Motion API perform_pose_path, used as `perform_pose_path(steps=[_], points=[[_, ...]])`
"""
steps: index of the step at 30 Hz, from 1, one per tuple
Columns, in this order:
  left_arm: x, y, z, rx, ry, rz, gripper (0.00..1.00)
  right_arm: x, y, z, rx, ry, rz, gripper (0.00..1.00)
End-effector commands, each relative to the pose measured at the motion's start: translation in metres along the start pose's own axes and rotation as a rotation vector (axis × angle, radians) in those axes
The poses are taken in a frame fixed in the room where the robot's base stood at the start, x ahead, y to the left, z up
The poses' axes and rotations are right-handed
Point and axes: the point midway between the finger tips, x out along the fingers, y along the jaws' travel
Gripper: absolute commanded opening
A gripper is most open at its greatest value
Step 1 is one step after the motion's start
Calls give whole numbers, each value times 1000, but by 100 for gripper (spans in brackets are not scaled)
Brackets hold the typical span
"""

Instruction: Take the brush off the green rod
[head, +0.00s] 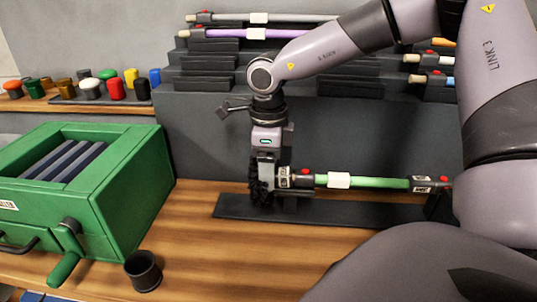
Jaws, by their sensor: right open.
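The green rod (375,183) lies level above a long black base plate (345,212) at the middle right, with a white band around its middle and dark end fittings with red buttons. A black, bristly brush (259,194) is at the rod's left end. My right gripper (270,178) points down at the brush from above, with its jaws open. Its fingers overlap the brush and the left fitting, so I cannot tell whether they touch it. My left gripper is not in view.
A green box with a crank (130,190) stands at the left, with a small black cup (143,271) in front. Coloured caps (115,88) sit on a shelf behind. A dark stepped rack (205,75) holds more rods at the back. The wooden table is clear around the cup's right.

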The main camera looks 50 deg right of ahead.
Motion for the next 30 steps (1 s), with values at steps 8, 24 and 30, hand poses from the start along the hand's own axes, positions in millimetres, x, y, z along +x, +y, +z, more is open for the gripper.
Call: perform_pose_path(steps=[8,24,30], points=[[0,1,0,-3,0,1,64,3,0,0,1,-1,0,64],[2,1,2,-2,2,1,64,4,-1,6,0,1,-3,0],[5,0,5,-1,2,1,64,4,-1,14,0,0,-2,0]])
